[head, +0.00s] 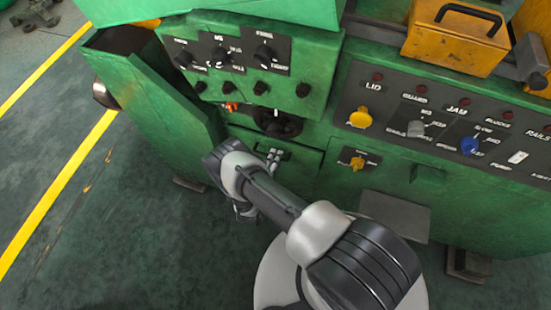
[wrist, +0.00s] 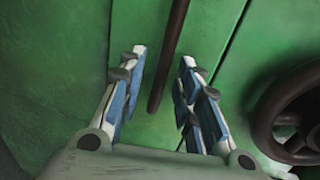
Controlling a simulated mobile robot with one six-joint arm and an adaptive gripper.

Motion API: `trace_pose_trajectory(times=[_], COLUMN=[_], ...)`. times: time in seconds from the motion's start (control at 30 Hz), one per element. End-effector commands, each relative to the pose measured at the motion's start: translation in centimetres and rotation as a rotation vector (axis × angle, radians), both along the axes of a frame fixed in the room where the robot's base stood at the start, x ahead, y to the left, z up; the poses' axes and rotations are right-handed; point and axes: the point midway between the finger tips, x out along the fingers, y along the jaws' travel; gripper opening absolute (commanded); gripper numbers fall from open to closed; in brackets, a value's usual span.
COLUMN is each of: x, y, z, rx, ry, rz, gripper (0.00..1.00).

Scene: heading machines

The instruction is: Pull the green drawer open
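The green drawer (head: 303,172) is in the lower front of the green machine, below a dark handwheel, and looks closed. My gripper (head: 273,158) is in front of it in the head view, and my arm hides part of its front. In the wrist view a dark bar handle (wrist: 168,60) runs along the green front (wrist: 210,25). My gripper (wrist: 163,57) is open, with one blue-and-white finger on each side of the bar. Gaps show between the bar and both fingers. How deep the fingers reach around it is hard to tell.
The dark handwheel (head: 278,121) is just above the drawer and close to the right finger in the wrist view (wrist: 290,115). A knob panel (head: 225,52) is higher up. A yellow knob (head: 357,162) and a grey plate (head: 395,215) are to the right. Open floor (head: 140,240) lies left.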

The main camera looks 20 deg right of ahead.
Motion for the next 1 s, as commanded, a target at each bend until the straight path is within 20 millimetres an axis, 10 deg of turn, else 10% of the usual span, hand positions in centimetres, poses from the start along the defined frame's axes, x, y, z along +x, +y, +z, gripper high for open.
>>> trace_pose_trajectory(times=[0.43,1.0], x=[0.99,0.95], y=[-0.69,-0.70], z=[-0.19,-0.21], rx=[0.000,0.000], ry=[0.000,0.000], rz=[0.000,0.000], gripper=[0.31,0.00])
